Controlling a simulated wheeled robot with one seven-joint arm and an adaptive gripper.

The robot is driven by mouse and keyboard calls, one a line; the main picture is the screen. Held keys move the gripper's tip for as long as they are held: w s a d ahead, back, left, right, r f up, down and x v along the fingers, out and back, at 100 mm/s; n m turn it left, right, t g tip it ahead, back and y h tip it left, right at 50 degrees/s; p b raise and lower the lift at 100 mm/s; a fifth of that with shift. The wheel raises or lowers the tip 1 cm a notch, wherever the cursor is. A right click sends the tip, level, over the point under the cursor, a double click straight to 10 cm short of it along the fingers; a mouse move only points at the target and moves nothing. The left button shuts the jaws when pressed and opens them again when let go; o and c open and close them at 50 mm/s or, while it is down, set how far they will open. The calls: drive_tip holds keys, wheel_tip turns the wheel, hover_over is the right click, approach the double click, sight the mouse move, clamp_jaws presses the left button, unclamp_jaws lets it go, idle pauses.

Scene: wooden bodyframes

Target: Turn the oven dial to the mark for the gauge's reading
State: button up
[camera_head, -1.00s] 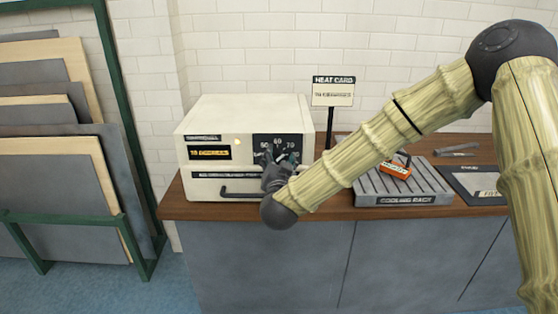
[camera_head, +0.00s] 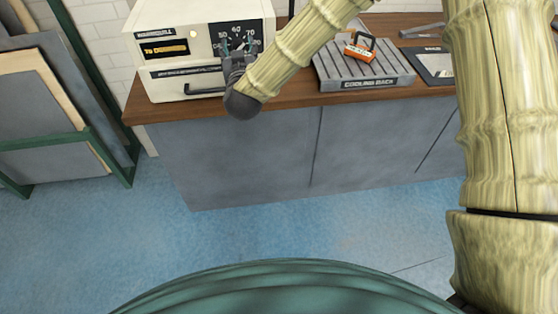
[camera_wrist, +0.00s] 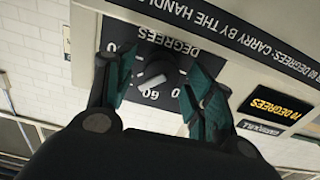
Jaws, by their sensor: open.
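The cream oven (camera_head: 185,22) stands on the counter's left end. Its black dial panel (camera_head: 228,29) shows 50, 60 and 70. The wrist view shows the dial knob (camera_wrist: 153,73) upside down, its pale pointer on the side towards the 60 mark; its exact angle is hard to tell. My gripper (camera_wrist: 160,85) is open, with one teal-padded finger on each side of the knob; contact is unclear. In the head view my gripper (camera_head: 238,50) covers the knob. The yellow-lettered gauge display (camera_wrist: 277,107) reads 70 DEGREES.
A dark oven handle (camera_head: 204,92) lies below the panel, close to my gripper. A grey cooling rack (camera_head: 350,84) on the counter holds an orange handled item (camera_head: 357,53). A dark framed board (camera_head: 428,62) lies farther right. A green-framed sheet rack (camera_head: 45,142) stands left.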

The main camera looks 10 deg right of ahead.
drive_tip(key=shift+s+n+p, duration=0.1)
drive_tip(key=shift+n+p, duration=0.3)
drive_tip(key=shift+n, duration=0.8)
drive_tip(key=s+b, duration=0.2)
drive_tip(key=s, duration=0.9)
drive_tip(key=s+d+f+g+p, duration=0.2)
drive_tip(key=s+f, duration=0.2)
drive_tip(key=f, duration=0.4)
drive_tip(key=s+d+f+g+y+p, duration=0.1)
drive_tip(key=s+d+f+g+p, duration=0.1)
drive_tip(key=f, duration=0.6)
drive_tip(key=s+d+f+g+p, duration=0.1)
drive_tip(key=s+d+f+g, duration=0.3)
drive_tip(key=s+f, duration=0.2)
drive_tip(key=shift+f+y+p, duration=0.4)
drive_tip(key=shift+f, duration=0.55)
